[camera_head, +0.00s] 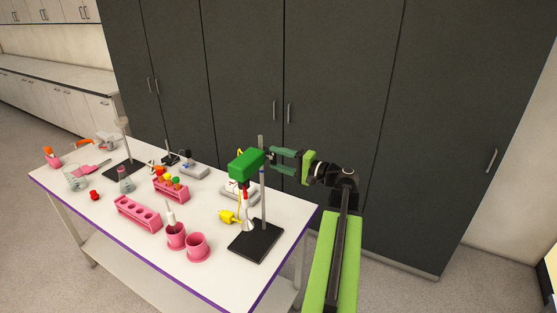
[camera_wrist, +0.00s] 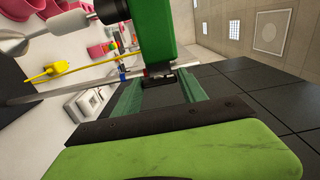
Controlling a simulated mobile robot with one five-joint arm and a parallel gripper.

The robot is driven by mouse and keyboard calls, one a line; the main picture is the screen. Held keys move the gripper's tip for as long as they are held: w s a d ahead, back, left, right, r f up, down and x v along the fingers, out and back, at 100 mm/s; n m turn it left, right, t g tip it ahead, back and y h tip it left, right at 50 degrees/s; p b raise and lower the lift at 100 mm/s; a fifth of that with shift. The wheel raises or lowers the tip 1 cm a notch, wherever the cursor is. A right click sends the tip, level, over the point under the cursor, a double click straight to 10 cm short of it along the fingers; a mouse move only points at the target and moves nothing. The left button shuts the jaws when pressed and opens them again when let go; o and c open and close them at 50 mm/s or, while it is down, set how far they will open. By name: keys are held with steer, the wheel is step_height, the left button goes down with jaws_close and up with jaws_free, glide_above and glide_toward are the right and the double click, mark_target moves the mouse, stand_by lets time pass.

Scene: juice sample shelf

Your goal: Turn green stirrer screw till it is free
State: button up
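The stirrer is a green box-shaped head (camera_head: 247,163) on a metal stand rod (camera_head: 263,205) with a black base plate (camera_head: 255,241). In the wrist view, the green head (camera_wrist: 152,35) fills the top middle. A small black part (camera_wrist: 160,79), which looks like the stirrer's screw, shows below it. My gripper (camera_head: 271,159) reaches in from the right at the height of the head. In the wrist view, its two green fingers (camera_wrist: 160,84) stand apart, on either side of the black part. I cannot tell whether they touch it.
Several flasks and racks stand further left. Dark cabinets (camera_head: 330,90) rise behind. The floor right of the table is clear.

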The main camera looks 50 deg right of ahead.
steer(key=o, duration=0.4)
steer(key=v, duration=1.7)
steer(key=shift+s+f, duration=0.1)
steer(key=shift+s, duration=0.1)
